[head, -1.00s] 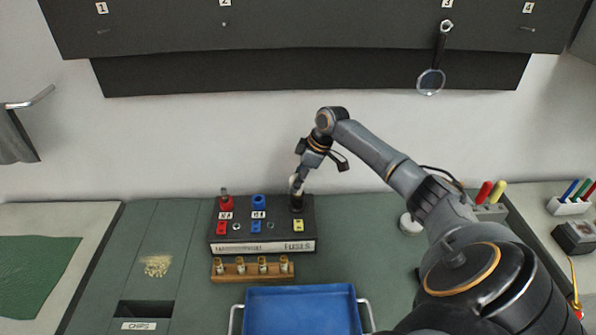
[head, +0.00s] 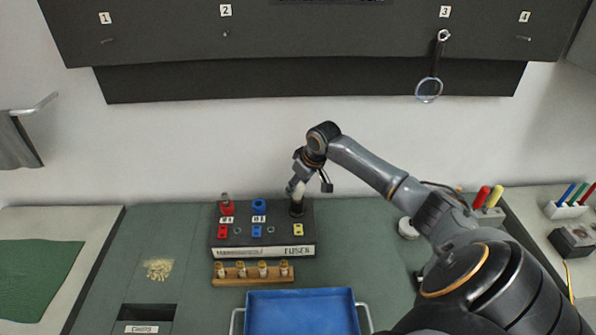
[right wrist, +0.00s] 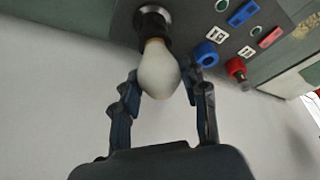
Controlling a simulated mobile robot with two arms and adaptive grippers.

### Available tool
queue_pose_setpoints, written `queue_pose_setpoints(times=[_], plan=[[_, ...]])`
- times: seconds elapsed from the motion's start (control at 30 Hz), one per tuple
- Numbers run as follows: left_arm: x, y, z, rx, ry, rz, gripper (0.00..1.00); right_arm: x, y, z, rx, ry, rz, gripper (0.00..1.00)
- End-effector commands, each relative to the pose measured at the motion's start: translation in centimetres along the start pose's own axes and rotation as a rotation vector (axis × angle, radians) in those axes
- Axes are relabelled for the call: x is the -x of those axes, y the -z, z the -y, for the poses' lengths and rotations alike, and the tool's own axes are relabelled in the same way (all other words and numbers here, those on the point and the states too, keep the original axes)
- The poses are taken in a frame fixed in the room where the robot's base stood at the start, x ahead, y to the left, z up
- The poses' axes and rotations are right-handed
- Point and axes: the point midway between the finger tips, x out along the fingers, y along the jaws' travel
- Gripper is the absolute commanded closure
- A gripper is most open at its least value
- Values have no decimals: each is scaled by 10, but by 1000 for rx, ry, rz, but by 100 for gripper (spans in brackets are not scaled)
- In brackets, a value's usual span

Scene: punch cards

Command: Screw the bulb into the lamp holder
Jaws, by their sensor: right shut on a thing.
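A white bulb (right wrist: 158,70) sits between the fingers of my right gripper (right wrist: 163,83), which is shut on it. The bulb's base end meets the dark lamp holder (right wrist: 152,22), which has a metallic ring; how deep it sits in the holder cannot be told. In the head view the lamp holder (head: 297,208) stands at the right back of the black fuse box (head: 262,242), with my right gripper (head: 297,188) directly above it. My left gripper is not in view.
Red (head: 226,207) and blue (head: 259,206) sockets stand left of the holder on the box. A wooden block with several brass-coloured fuses (head: 253,281) and a blue tray (head: 302,292) lie in front. A magnifier (head: 429,90) hangs above. The bench left of the box is mostly clear.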

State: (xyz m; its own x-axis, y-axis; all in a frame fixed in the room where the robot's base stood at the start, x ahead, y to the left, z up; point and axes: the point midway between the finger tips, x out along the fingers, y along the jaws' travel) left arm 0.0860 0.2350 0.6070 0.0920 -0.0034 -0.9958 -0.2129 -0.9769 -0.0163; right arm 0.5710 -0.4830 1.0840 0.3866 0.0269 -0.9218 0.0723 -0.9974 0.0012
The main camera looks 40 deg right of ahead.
Motion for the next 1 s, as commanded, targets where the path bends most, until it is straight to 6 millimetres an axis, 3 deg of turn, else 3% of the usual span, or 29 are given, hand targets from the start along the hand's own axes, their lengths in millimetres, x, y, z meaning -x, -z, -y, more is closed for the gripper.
queue_pose_setpoints(times=[0.27,1.0], plan=[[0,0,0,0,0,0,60,-2,-1,3,-151,-59,5,84],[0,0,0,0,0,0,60,-3,-1,4,-766,-317,7,84]])
